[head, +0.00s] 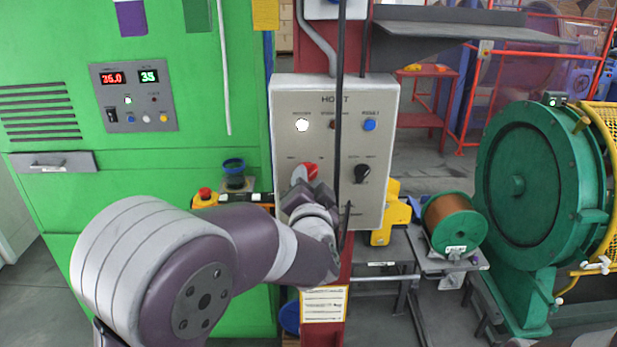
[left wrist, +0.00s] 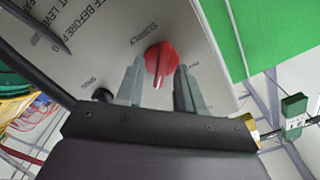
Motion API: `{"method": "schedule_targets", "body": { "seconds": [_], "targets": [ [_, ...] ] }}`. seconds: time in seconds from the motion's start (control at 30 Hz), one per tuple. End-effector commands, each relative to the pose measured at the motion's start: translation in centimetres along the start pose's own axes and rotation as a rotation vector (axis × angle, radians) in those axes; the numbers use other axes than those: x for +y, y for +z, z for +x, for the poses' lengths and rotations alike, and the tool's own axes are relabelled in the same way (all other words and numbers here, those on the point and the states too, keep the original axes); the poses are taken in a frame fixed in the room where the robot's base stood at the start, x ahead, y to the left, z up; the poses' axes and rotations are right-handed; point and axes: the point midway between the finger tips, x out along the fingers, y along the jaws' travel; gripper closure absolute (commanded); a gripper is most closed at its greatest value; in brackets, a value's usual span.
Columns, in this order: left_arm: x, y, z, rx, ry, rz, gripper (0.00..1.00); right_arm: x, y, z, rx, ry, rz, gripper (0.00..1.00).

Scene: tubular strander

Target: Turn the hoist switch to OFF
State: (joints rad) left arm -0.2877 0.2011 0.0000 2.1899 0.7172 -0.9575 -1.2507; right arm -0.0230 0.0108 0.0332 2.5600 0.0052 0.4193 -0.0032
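The grey hoist panel (head: 335,90) stands upright in the middle of the head view. A red rotary switch (head: 311,170) is at its lower left and a black rotary knob (head: 362,173) at its lower right. My left gripper (head: 302,182) is at the red switch and partly covers it. In the left wrist view the red switch (left wrist: 160,60) shows between the two grey fingertips of my left gripper (left wrist: 159,68), which are open with gaps beside the switch. The small labels around the switch are not fully readable. My right gripper is not in view.
The panel also carries a white lamp (head: 302,125) and a blue button (head: 369,125). A dark cable (head: 340,100) hangs in front of it. A green cabinet (head: 60,200) stands left. A copper wire spool (head: 453,222) and a green machine wheel (head: 525,185) stand right.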

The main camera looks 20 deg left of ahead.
Motion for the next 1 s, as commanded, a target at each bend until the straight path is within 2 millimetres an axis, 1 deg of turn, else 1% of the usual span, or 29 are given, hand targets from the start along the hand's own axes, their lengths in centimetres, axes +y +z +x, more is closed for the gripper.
{"method": "schedule_targets", "body": {
  "seconds": [0.13,0.37,0.47,0.5,0.8,1.0],
  "targets": [
    [-0.05,0.04,0.7,0.0,-0.001,0.0,0.63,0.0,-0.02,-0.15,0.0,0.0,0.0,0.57],
    [-0.01,0.04,0.74,0.0,-0.001,0.0,0.63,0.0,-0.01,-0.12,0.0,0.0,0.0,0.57],
    [-0.01,0.04,0.73,0.0,-0.001,0.0,0.92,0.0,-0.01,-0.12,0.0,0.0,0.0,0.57],
    [-0.01,0.04,0.72,0.0,0.0,-0.001,1.0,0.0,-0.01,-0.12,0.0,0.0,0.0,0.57],
    [0.04,0.11,0.71,0.0,0.0,-0.014,1.0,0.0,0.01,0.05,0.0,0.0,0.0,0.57],
    [0.12,0.2,0.71,0.0,-0.001,-0.093,1.0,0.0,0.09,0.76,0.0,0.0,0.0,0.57]
  ]
}}
